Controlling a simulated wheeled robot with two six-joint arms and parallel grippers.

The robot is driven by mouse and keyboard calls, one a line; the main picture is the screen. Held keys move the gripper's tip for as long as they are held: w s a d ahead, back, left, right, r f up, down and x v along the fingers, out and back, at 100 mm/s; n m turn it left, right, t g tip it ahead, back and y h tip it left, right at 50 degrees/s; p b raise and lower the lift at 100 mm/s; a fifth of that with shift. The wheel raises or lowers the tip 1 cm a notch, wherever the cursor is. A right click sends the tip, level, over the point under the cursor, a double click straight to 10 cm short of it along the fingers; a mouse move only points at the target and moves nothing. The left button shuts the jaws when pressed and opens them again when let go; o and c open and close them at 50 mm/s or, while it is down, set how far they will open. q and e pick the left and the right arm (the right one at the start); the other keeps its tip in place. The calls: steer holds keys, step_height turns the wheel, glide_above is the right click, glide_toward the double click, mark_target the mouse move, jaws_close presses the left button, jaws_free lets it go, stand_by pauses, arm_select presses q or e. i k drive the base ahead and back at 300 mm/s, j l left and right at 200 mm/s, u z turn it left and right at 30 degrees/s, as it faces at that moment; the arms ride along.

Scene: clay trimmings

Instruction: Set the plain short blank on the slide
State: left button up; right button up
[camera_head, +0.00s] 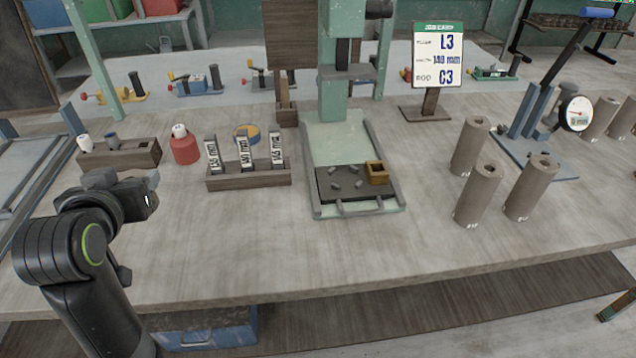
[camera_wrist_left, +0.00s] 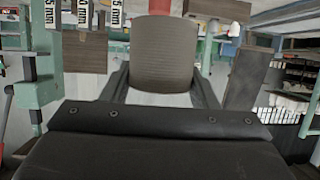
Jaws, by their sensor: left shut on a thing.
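My left gripper (camera_head: 125,185) is raised over the left part of the table, in front of the dark tray. It is shut on a brown-grey cylinder-like blank (camera_wrist_left: 166,55), seen between its fingers in the left wrist view. In the head view the held piece is mostly hidden by the gripper. A green press stands mid-table, with a green bed (camera_head: 333,145) and a dark plate (camera_head: 340,196) at its front; I take this as the slide. Small grey bits and a tan box (camera_head: 377,173) are on the plate. My right gripper is out of view.
A wooden rack (camera_head: 248,179) with labelled gauges, a red jar (camera_head: 185,149) and a dark tray (camera_head: 122,157) lie left of the press. Several tall hollow cylinders (camera_head: 478,194) stand right. The front table strip is clear.

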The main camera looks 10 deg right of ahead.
mark_target(344, 179)
steer(key=k+l+z, duration=0.1)
steer(key=l+z, duration=0.15)
steer(key=k+l+z, duration=0.1)
steer(key=l+z, duration=0.15)
steer(key=l, duration=0.15)
steer(key=l+z, duration=0.3)
steer(key=i+j+z, duration=0.4)
steer(key=k+j, duration=0.05)
steer(key=k, duration=0.05)
